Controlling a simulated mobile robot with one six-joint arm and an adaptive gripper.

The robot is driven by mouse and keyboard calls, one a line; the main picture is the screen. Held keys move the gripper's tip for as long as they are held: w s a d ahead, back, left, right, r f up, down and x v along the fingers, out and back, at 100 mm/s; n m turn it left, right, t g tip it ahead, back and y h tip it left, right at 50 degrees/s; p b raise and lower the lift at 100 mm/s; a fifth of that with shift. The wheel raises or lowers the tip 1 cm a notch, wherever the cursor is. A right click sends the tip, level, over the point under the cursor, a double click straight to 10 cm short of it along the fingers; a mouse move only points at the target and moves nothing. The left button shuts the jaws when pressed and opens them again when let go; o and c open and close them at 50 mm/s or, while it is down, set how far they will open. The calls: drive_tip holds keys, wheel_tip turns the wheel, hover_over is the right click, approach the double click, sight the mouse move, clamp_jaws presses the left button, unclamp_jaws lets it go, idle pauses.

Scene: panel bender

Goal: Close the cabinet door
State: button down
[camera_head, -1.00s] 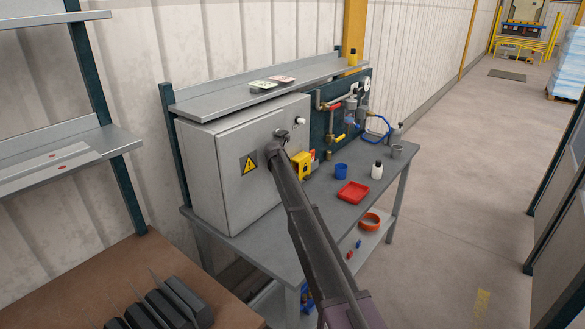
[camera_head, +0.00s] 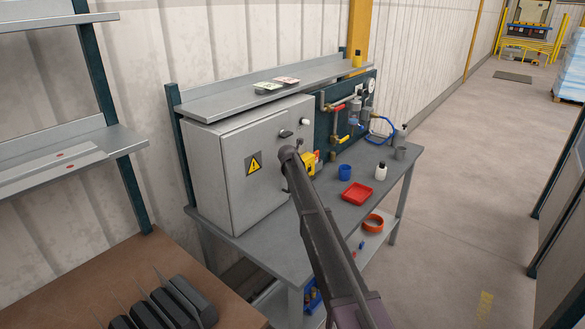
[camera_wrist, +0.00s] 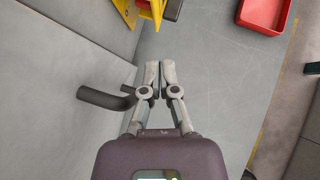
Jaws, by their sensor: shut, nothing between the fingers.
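The grey cabinet (camera_head: 205,175) stands on the workbench below a shelf. Its door (camera_head: 262,195) carries a yellow warning sign and a dark handle (camera_head: 286,133). The door looks flush with the cabinet front; I cannot tell whether a small gap remains. In the wrist view the door surface (camera_wrist: 45,95) fills the left side, with a dark bent handle (camera_wrist: 105,98) sticking out beside my gripper. My gripper (camera_wrist: 155,68) is shut and empty, its fingertips together, just right of the handle and apart from it. In the head view my arm hides the gripper.
A yellow device (camera_head: 308,163) stands close to the cabinet's right. A pipe panel (camera_head: 330,125) stands behind.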

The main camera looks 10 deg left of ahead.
drive_tip(key=s+d+r+p, duration=0.3)
drive_tip(key=d+r+p, duration=0.2)
drive_tip(key=r+p, duration=0.1)
drive_tip(key=shift+s+d+r, duration=0.2)
drive_tip(key=shift+r, duration=0.1)
idle(0.4)
drive_tip(key=s+d+f+m+g+b, duration=0.1)
drive_tip(key=s+d+f+m+b, duration=0.15)
drive_tip(key=s+d+m, duration=0.4)
drive_tip(key=s+d+f+m+g+b, duration=0.1)
drive_tip(key=s+d+f+m+g, duration=0.2)
drive_tip(key=s, duration=0.7)
drive_tip(key=s+d+f+m+b, duration=0.25)
drive_tip(key=s+d+m, duration=0.25)
drive_tip(key=s+m, duration=0.3)
drive_tip(key=s+d+f+m+g+y+b, duration=0.1)
drive_tip(key=s+d+f+m+g, duration=0.1)
drive_tip(key=s+m, duration=0.6)
drive_tip(key=s+d+f+m+g+y+b, duration=0.1)
drive_tip(key=s+d+f+m, duration=0.3)
drive_tip(key=s, duration=1.7)
drive_tip(key=m+g+b, duration=0.1)
drive_tip(key=m, duration=0.2)
drive_tip(key=shift+d+f+m+g, duration=0.2)
drive_tip(key=shift+f+m+g, duration=0.15)
drive_tip(key=shift+f+g, duration=0.05)
